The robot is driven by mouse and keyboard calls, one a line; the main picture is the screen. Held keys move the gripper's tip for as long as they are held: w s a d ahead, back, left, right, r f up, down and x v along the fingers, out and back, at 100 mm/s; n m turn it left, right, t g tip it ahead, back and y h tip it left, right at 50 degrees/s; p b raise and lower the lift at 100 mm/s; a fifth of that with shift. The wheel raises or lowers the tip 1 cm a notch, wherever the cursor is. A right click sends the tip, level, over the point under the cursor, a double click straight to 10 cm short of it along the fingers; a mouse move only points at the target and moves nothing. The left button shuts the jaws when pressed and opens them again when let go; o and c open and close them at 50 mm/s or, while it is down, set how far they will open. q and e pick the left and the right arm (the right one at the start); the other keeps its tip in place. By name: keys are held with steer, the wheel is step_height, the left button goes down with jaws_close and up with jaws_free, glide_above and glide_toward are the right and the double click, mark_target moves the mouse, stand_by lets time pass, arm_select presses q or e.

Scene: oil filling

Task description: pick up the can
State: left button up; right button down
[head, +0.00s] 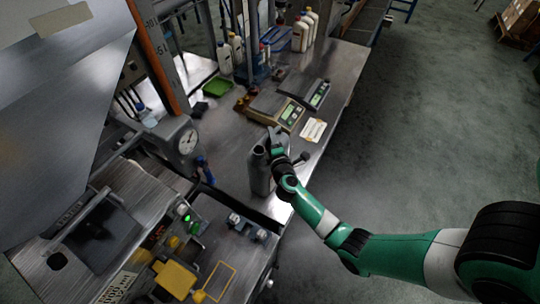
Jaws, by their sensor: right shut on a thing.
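A dark grey can (259,177) stands upright on the metal table (228,130), near the table's front right edge. My right arm comes in from the lower right. My right gripper (275,146) is at the top of the can and shut on it. The fingertips are small and partly hidden by the wrist, so the exact grip point is hard to see. My left gripper does not show.
Two scales (289,115) and a white label (313,130) lie behind the can. White bottles (301,33) stand at the back. A machine with a round gauge (187,141) is on the left, and a control panel with a yellow part (175,279) is in front. Open floor lies right.

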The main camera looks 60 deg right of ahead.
steer(key=shift+r, duration=0.1)
steer(key=r+p, duration=0.2)
steer(key=r, duration=0.1)
steer(key=r+p, duration=0.1)
steer(key=shift+s+a+r, duration=0.25)
steer(key=shift+s+r, duration=0.1)
steer(key=shift+r, duration=0.05)
steer(key=s+a+r+p, duration=0.3)
steer(key=s+a+r, duration=0.3)
steer(key=s, duration=0.5)
step_height(320, 180, up, 2)
steer(key=shift+s+a+r, duration=0.1)
steer(key=shift+s+a, duration=0.1)
steer(key=shift+a, duration=0.1)
